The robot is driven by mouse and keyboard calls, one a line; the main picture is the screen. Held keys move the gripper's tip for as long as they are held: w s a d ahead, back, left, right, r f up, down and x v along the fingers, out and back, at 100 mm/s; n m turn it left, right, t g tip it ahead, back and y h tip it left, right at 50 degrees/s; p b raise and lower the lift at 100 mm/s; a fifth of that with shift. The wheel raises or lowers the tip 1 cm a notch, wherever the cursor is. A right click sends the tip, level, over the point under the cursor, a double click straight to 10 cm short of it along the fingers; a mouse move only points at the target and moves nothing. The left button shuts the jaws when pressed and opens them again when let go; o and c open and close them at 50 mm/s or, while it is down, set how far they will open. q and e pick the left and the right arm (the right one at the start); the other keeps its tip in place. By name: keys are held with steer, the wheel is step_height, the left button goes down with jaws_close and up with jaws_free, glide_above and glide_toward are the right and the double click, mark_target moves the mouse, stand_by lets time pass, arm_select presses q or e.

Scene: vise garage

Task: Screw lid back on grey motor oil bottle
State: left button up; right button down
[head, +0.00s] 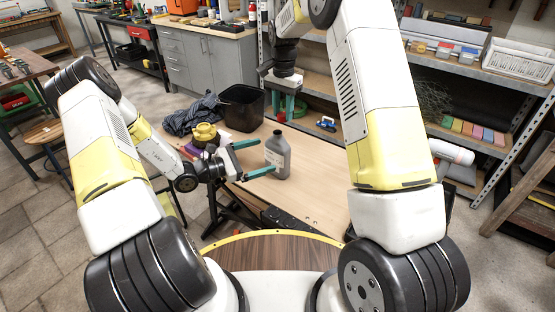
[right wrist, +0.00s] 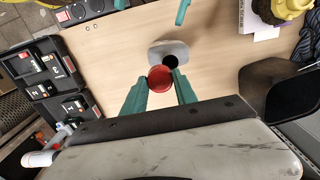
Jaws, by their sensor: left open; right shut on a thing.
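The grey motor oil bottle (head: 278,157) stands upright on the wooden table. The right wrist view shows the bottle (right wrist: 155,53) from above, its dark open mouth facing up. In the right wrist view my right gripper (right wrist: 160,90) is shut on the red lid (right wrist: 160,78), which appears just beside the mouth. The lid's height above it is unclear.
A yellow object (head: 204,134), dark cloth (head: 192,115) and black bin (head: 242,107) sit at the table's left and back. A black toolbox (right wrist: 55,72) shows in the right wrist view. Shelves stand behind. The tabletop (head: 318,165) right of the bottle is clear.

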mark_target(272, 158)
arm_select(q)
steer(key=a+f+n+t+y, duration=0.1)
steer(key=f+n, duration=0.1)
steer(key=w+f+n+t, duration=0.1)
steer(key=f+n+t, duration=0.1)
steer(key=f, duration=0.1)
steer(key=w+a+f+n+t+y, duration=0.1)
steer(key=f+n, duration=0.1)
steer(key=f, duration=0.1)
steer(key=shift+w+a+t+y, duration=0.1)
steer(key=shift+a+t+y, duration=0.2)
steer(key=shift+t, duration=0.1)
arm_select(e)
steer(key=shift+w+a+r+m, duration=0.6)
steer(key=shift+w+a+r, duration=0.05)
steer(key=shift+a+r, duration=0.2)
arm_select(q)
steer(key=shift+d+r, duration=0.1)
steer(key=x, duration=1.2)
steer(key=c, duration=1.7)
steer(key=shift+c, duration=0.2)
arm_select(e)
steer(key=shift+f, duration=2.5)
